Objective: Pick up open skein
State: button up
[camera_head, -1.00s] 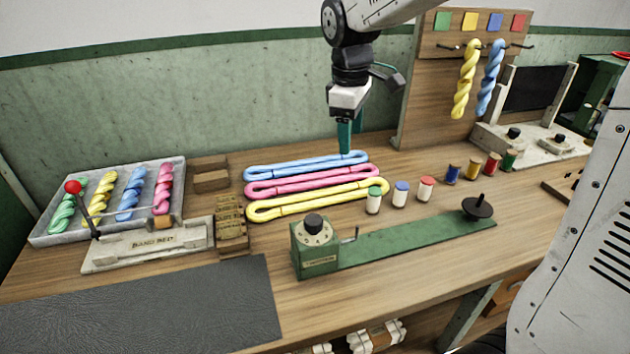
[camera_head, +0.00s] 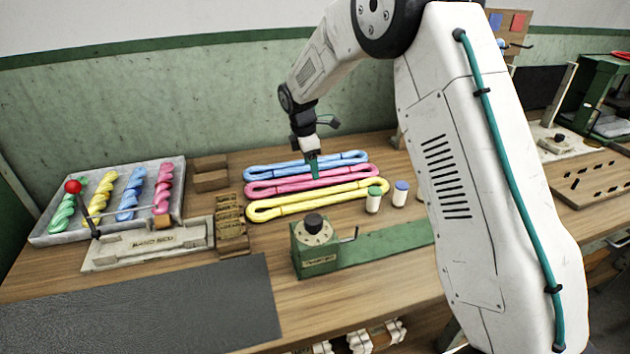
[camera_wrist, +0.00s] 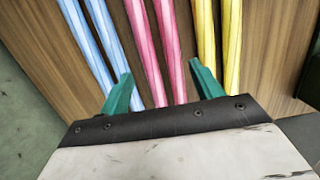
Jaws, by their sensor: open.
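Three open skeins lie side by side on the wooden bench as long flat loops: a blue one (camera_head: 290,168) at the back, a pink one (camera_head: 280,187) in the middle and a yellow one (camera_head: 300,206) in front. My gripper (camera_head: 313,175) points down over the pink skein. In the wrist view my gripper (camera_wrist: 164,82) is open, and the pink skein (camera_wrist: 154,45) runs between its two teal fingers. The blue skein (camera_wrist: 95,40) is left of them, and the yellow skein (camera_wrist: 218,40) is at the right finger. I cannot tell the exact height above the bench.
A grey tray (camera_head: 50,236) with several twisted skeins stands at left. A dark mat (camera_head: 180,312) lies at the front. My arm hides much of the right side.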

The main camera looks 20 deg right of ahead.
jog(key=f, duration=0.4)
jog(key=shift+s+d+f, duration=0.1)
jog(key=shift+d, duration=0.25)
jog(key=c, duration=0.8)
